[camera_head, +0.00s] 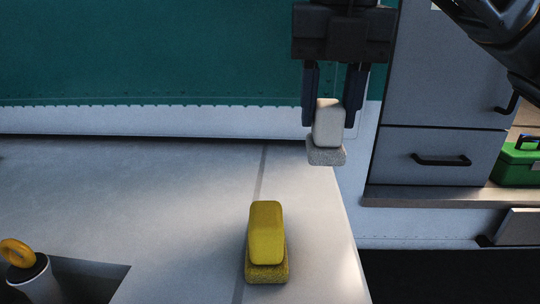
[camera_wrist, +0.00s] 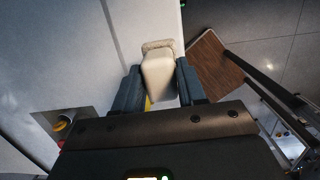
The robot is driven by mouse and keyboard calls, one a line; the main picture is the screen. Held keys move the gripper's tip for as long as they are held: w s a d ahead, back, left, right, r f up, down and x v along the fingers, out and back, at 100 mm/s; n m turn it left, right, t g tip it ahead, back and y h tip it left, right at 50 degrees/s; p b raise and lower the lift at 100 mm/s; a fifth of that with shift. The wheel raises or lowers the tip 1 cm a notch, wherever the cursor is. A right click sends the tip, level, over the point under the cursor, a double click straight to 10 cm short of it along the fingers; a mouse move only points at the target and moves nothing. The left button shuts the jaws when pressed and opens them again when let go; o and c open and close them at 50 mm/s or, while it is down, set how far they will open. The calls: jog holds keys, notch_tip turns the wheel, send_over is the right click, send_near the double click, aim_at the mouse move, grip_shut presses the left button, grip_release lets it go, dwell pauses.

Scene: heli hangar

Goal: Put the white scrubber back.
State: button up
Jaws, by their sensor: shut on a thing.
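The white scrubber (camera_head: 328,124) has a pale block-shaped handle over a rough pad. My gripper (camera_head: 332,105) is shut on its handle and holds it upright, near the right edge of the white surface in the head view. I cannot tell for sure whether its pad touches the surface, but it appears raised. In the wrist view the scrubber (camera_wrist: 158,74) sits between the two dark fingers of my gripper (camera_wrist: 160,88). A yellow scrubber (camera_head: 266,240) of the same shape stands on the white surface, nearer the camera.
The white work surface (camera_head: 150,190) is mostly clear at left. A grey holder (camera_head: 32,280) with a yellow ring stands in a recess at lower left. A grey drawer cabinet (camera_head: 440,150) and green box (camera_head: 518,160) are at right. A brown-topped step (camera_wrist: 215,65) shows in the wrist view.

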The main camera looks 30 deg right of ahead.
jog(key=shift+w+a+f+p, duration=0.15)
jog(key=shift+w+a+f, duration=0.65)
jog(key=shift+f, duration=0.55)
jog(key=shift+w+a+f+p, duration=0.15)
jog(key=shift+w+a+f, duration=0.5)
jog(key=shift+w+f, duration=0.6)
jog(key=shift+w+a+f+p, duration=0.15)
jog(key=shift+w+a+f, duration=0.55)
jog(key=shift+f, duration=0.8)
jog(key=shift+f, duration=0.1)
jog(key=o, duration=0.9)
jog(key=shift+o, duration=0.2)
notch_tip(320, 180, up, 12)
jog(key=s, duration=0.1)
jog(key=shift+s+a, duration=0.25)
jog(key=shift+a, duration=0.15)
